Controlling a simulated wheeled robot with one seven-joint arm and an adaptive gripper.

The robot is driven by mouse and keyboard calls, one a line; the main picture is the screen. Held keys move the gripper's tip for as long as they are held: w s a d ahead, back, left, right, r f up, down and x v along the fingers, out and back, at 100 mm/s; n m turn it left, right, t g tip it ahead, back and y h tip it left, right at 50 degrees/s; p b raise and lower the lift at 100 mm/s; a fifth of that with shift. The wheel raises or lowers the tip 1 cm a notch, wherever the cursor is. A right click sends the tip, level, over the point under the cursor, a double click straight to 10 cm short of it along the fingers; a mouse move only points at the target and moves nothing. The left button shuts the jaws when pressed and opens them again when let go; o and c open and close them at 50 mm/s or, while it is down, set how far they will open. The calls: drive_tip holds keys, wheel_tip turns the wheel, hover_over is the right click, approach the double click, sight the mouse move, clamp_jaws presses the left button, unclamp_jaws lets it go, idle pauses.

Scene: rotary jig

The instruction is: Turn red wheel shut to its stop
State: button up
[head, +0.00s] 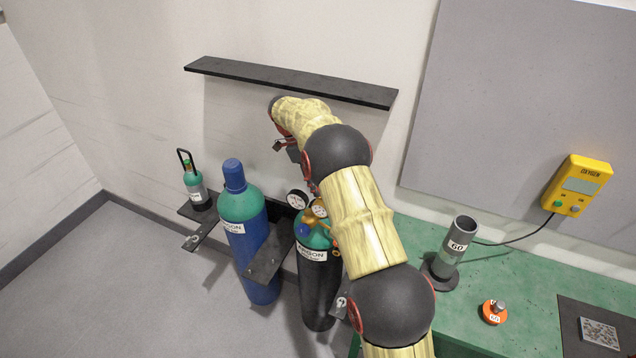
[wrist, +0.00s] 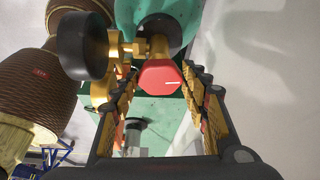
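The red wheel (wrist: 160,75), a faceted knob with a short white mark, sits on a brass valve (wrist: 157,46) in the wrist view. My gripper (wrist: 160,82) is open, with one finger on each side of the red wheel. The left fingertip looks close to its edge; I cannot tell whether either finger touches it. In the head view my gripper (head: 284,147) is high near the wall, above the black cylinder (head: 317,285) with a green shoulder and gauges (head: 298,200). The red wheel cannot be made out there.
A black gauge (wrist: 83,45) sits close left of the wheel. A black shelf (head: 290,82) is on the wall behind my arm. A blue cylinder (head: 258,260) and a small green-grey cylinder (head: 196,184) stand left. A green bench (head: 485,265) and yellow oxygen monitor (head: 578,184) are right.

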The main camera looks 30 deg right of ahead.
drive_tip(key=o, duration=0.4)
drive_tip(key=shift+c, duration=0.2)
drive_tip(key=v, duration=1.2)
